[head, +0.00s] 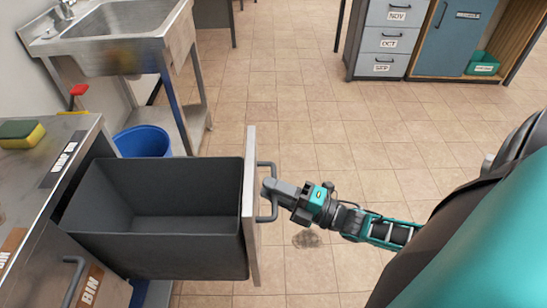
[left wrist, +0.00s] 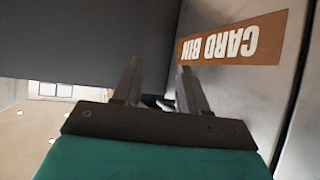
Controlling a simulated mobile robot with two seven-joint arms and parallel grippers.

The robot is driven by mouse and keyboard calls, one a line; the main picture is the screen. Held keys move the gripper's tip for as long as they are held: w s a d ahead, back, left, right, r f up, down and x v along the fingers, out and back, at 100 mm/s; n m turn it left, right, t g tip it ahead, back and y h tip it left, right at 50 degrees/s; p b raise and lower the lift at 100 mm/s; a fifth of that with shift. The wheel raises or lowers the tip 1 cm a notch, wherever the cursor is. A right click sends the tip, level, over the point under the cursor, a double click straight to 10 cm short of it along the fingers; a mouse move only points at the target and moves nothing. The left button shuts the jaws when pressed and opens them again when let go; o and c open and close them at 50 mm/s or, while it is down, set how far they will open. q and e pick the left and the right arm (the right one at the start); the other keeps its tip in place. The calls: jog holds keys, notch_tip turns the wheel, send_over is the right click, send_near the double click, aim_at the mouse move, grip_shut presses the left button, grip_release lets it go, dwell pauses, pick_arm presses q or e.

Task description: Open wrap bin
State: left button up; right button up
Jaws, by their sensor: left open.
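The bin drawer at the left stands pulled out in the head view. It has a dark grey open-topped tub (head: 88,215) behind a pale front panel (head: 251,150) with a grey bar handle (head: 273,165). The tub looks empty, and its label is not visible. My right gripper (head: 269,190) is at the handle and looks closed around its bar. My left gripper (left wrist: 158,78) is open in the left wrist view, with nothing between its fingers. It is close to a panel with an orange CARD BIN label (left wrist: 232,40), seen upside down. It does not show in the head view.
A steel counter (head: 60,135) holds a sponge (head: 20,133). A sink (head: 120,35) and blue bucket (head: 143,141) stand behind the drawer. Another handle (head: 73,280) is at the lower left. Drawers (head: 385,40) stand far right. The tiled floor between is clear.

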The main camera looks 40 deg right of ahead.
jog(key=shift+o, duration=1.2)
jog(key=v, duration=1.3)
jog(key=shift+r, duration=0.15)
